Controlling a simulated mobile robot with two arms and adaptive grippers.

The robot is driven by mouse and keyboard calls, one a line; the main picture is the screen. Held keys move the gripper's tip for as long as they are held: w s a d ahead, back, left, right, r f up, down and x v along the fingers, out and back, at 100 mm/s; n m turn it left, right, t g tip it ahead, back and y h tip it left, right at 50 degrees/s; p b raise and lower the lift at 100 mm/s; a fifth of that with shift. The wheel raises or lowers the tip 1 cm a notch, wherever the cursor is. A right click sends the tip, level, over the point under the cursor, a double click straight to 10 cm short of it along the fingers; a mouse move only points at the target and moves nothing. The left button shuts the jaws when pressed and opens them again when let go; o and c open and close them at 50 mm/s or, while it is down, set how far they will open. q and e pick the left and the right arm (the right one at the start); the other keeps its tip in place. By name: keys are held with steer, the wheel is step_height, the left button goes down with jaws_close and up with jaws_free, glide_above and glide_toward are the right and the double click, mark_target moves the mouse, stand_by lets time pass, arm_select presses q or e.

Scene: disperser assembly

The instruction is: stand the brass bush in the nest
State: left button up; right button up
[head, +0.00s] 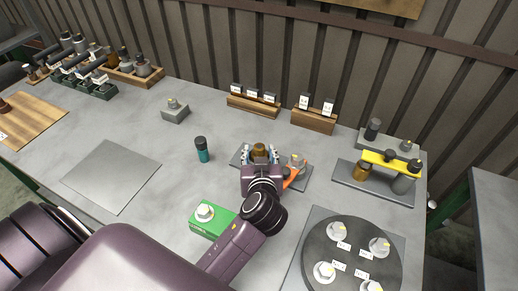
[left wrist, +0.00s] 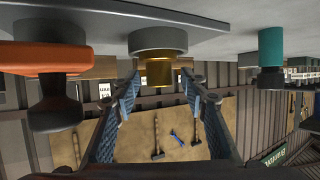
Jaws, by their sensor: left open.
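The brass bush (head: 260,149) stands on the small grey plate (head: 237,158) at the middle of the bench. In the left wrist view, which looks upside down, the brass bush (left wrist: 160,73) stands upright in a round grey seat, seemingly the nest (left wrist: 157,40). My left gripper (head: 260,155) is open, with its fingertips on either side of the bush. The left wrist view shows the fingers (left wrist: 160,84) apart with gaps beside the bush. The bush's lower part is hidden in the seat. My right gripper is not in view.
An orange clamp (head: 294,175) is on the plate, close right of my gripper. A teal bottle (head: 202,150) stands to the left, a green box (head: 208,218) nearer. A dark round turntable (head: 343,262) lies front right; a yellow-bridged fixture (head: 390,162) stands right.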

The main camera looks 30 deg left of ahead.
arm_select(q)
steer(key=b+v, duration=0.1)
steer(key=v, duration=0.8)
steer(key=shift+s+r, duration=0.1)
stand_by(0.8)
